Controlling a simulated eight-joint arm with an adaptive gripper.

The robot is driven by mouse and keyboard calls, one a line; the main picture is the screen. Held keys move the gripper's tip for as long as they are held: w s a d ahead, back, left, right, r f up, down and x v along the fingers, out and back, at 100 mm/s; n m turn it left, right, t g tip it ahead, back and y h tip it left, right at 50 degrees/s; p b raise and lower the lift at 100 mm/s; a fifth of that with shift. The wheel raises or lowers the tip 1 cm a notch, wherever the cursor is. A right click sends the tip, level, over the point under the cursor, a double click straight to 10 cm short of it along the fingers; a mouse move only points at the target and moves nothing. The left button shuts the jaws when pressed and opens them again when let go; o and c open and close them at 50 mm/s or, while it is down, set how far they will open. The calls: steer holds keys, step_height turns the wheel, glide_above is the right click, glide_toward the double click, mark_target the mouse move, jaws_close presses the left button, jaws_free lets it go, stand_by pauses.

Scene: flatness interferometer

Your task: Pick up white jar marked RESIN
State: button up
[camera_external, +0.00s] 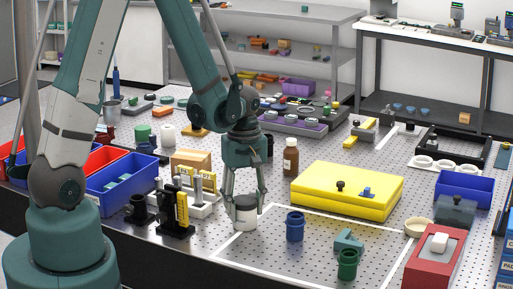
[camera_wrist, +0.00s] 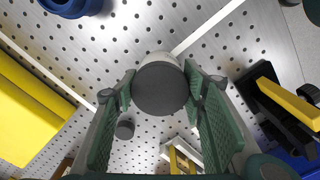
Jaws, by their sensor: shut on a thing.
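The white jar (camera_external: 245,217) with a dark grey lid stands upright near the left edge of the white outlined area on the perforated table. Its RESIN marking is not readable. My gripper (camera_external: 245,198) reaches straight down over the jar, with its fingers on either side. In the wrist view, the dark round lid of the jar (camera_wrist: 160,90) lies between the two green finger pads of my gripper (camera_wrist: 162,95), which are shut on it. I cannot tell whether the jar's base touches the table.
A blue jar (camera_external: 295,228) stands just right of the white jar. A dark green jar (camera_external: 347,264) stands at the front. A yellow case (camera_external: 348,188) and a brown bottle (camera_external: 291,158) are behind. Black and yellow fixtures (camera_external: 177,212) stand close on the left.

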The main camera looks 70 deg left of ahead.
steer(key=shift+r, duration=0.15)
steer(key=shift+r, duration=4.85)
